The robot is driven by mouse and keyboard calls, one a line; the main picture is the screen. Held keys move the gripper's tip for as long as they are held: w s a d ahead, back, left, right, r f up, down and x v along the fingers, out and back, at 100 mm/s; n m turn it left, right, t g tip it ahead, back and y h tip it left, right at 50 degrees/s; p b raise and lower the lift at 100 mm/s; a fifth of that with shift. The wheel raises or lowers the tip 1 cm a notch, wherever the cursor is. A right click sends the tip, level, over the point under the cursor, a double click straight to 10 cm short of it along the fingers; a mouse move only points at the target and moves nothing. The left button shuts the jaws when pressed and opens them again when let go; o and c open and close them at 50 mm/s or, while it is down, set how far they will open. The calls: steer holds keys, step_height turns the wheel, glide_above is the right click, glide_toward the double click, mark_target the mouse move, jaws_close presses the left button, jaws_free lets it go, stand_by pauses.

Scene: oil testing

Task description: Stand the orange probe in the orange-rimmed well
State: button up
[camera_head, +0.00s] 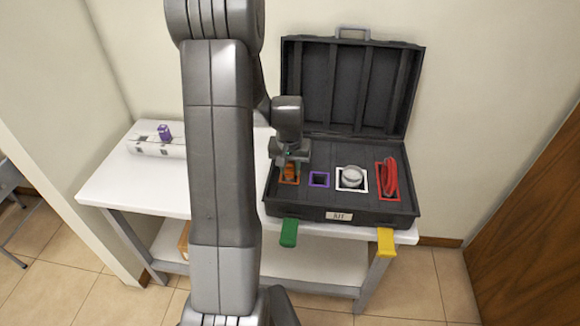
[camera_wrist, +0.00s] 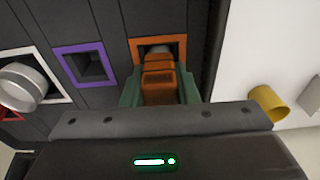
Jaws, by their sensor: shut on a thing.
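The orange probe (camera_wrist: 158,80) is between the fingers of my gripper (camera_wrist: 160,92), which is shut on it. In the wrist view the probe's far end overlaps the orange-rimmed well (camera_wrist: 178,43); I cannot tell how deep its tip sits. In the head view my gripper (camera_head: 291,160) is over the left end of the open black case (camera_head: 340,198), with the probe (camera_head: 290,171) below it at the orange rim (camera_head: 283,182). The arm hides part of the table to the left.
Right of the orange well are an empty purple-rimmed well (camera_head: 319,180), a white-rimmed well holding a silver round part (camera_head: 351,175), and a red-rimmed well with a red coil (camera_head: 390,178). The raised lid (camera_head: 345,85) stands behind. A purple item (camera_head: 164,132) is at the table's left.

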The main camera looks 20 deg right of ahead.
steer(key=o, duration=0.8)
steer(key=shift+c, duration=0.2)
steer(key=shift+s+a+r+p, duration=0.2)
steer(key=shift+r+p, duration=1)
steer(key=shift+r, duration=0.65)
steer(key=shift+s+a+r+p, duration=0.1)
steer(key=shift+s+r+p, duration=0.1)
steer(key=shift+r+p, duration=1.35)
steer(key=shift+s+a+r+p, duration=0.15)
steer(key=shift+r+p, duration=0.75)
steer(key=shift+r, duration=1.2)
steer(key=shift+d+f, duration=0.1)
steer(key=shift+f, duration=0.1)
steer(key=f+b, duration=0.2)
steer(key=f, duration=0.1)
steer(key=f+b, duration=0.2)
steer(key=f, duration=0.1)
steer(key=w+f+b, duration=0.1)
steer(key=f+b, duration=0.1)
steer(key=f, duration=0.1)
steer(key=shift+d, duration=0.3)
